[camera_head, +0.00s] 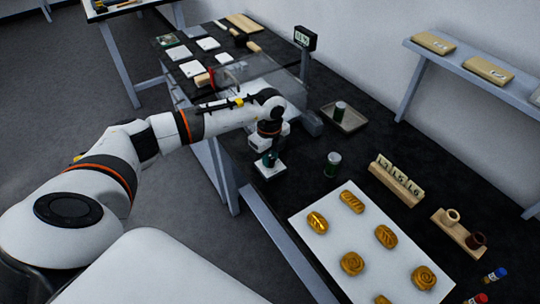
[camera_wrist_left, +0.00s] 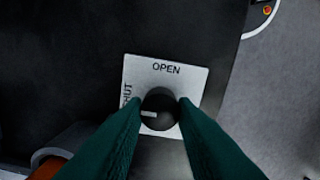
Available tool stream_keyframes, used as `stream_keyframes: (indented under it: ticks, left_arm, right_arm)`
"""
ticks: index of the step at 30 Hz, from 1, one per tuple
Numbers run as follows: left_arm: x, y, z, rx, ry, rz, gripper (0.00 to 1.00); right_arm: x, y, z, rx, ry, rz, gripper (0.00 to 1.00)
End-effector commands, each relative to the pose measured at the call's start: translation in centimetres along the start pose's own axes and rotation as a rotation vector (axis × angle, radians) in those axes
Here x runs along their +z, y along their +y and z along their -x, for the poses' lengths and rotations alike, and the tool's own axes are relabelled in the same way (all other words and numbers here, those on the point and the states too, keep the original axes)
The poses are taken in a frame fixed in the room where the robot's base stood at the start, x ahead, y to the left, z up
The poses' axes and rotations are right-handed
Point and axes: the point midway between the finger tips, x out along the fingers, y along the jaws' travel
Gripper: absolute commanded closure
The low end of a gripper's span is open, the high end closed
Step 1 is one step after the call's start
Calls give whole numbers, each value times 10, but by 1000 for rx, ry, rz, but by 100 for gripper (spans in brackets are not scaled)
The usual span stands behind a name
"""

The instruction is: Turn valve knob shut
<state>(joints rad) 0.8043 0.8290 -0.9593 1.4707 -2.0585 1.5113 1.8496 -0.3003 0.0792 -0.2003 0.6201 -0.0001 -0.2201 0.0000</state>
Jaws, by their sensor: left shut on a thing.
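The valve knob (camera_wrist_left: 158,110) is round and black, with a pale pointer line on its face. It sits on a white label plate (camera_wrist_left: 190,77) that reads OPEN at the top and SHUT, partly hidden, at the left. In the left wrist view the pointer line lies toward the left, the SHUT side. My left gripper (camera_wrist_left: 160,106) is shut on the knob, one green finger on each side. In the head view my left gripper (camera_head: 269,160) points down over the plate (camera_head: 270,169) at the table edge, and the knob is hidden there. My right gripper is not in view.
A dark green can (camera_head: 332,164) stands right of my left gripper. A white board (camera_head: 330,254) with several golden pastries lies in front. A small tray (camera_head: 343,117) holds another can. A clear-sided scale with a display (camera_head: 305,38) stands behind my arm.

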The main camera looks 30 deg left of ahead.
Motion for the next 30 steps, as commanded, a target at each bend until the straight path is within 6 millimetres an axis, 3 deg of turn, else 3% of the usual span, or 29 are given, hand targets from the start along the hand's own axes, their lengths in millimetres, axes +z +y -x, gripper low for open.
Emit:
stream_keyframes:
  ticks: [2, 3, 6, 17, 22, 30]
  left_arm:
    - [-1, 1, 2, 5, 1, 2, 98]
    - [-1, 1, 2, 5, 1, 2, 69]
    - [-1, 1, 1, 4, 0, 1, 53]
    - [0, 1, 5, 2, 0, 0, 53]
    - [-1, 1, 30, 7, 1, 0, 53]
    - [-1, 2, 87, 8, 1, 0, 53]
  right_arm:
    - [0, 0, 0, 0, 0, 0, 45]
    - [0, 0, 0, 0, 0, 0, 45]
    - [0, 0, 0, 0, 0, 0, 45]
    - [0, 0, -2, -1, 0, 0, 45]
    - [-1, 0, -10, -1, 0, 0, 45]
    - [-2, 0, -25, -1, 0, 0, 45]
